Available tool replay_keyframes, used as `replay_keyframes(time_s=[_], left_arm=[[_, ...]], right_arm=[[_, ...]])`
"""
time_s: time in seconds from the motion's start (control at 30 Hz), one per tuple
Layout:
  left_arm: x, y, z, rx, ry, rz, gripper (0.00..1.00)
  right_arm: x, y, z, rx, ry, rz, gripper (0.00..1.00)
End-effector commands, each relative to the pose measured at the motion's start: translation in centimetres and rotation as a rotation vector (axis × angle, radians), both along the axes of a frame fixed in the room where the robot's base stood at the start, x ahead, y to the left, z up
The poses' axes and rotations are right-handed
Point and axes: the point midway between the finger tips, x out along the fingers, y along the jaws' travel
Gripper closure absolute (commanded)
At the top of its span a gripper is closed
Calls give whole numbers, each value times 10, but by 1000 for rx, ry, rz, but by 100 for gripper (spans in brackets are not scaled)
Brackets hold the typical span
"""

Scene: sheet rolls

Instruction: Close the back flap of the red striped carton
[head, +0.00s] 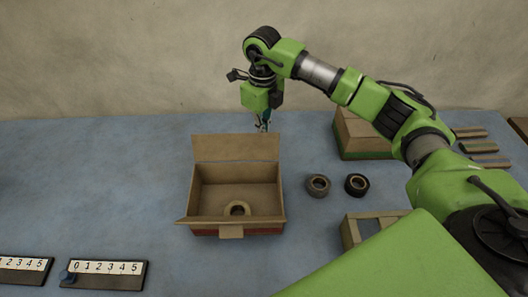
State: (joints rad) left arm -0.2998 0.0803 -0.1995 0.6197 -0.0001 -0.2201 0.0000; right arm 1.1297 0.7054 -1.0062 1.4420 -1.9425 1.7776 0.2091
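The red striped carton (207,230) stands open on the blue table, its red band low on the front wall. Its back flap (235,147) stands up, tilted slightly back. A small front flap (231,232) hangs outward, and narrow side flaps seem folded out. A tan ring-shaped roll (238,208) lies inside on the carton floor. My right gripper (262,126) points down just behind the back flap's top edge, right of its middle. Its fingertips are small and partly hidden, so I cannot tell whether it is open or touches the flap. My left gripper is out of view.
A brown roll (318,186) and a black roll (356,185) lie right of the carton. A green striped box (352,145) stands behind them, partly behind my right arm. A wooden frame (350,233) is at front right. Numbered boards (105,274) lie front left.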

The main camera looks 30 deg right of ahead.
Motion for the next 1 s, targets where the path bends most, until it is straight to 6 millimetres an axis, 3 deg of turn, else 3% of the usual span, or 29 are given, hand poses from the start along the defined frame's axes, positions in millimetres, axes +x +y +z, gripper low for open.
replay_keyframes(time_s=[1.0], left_arm=[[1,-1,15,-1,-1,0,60]], right_arm=[[-56,26,6,-1,2,0,100]])
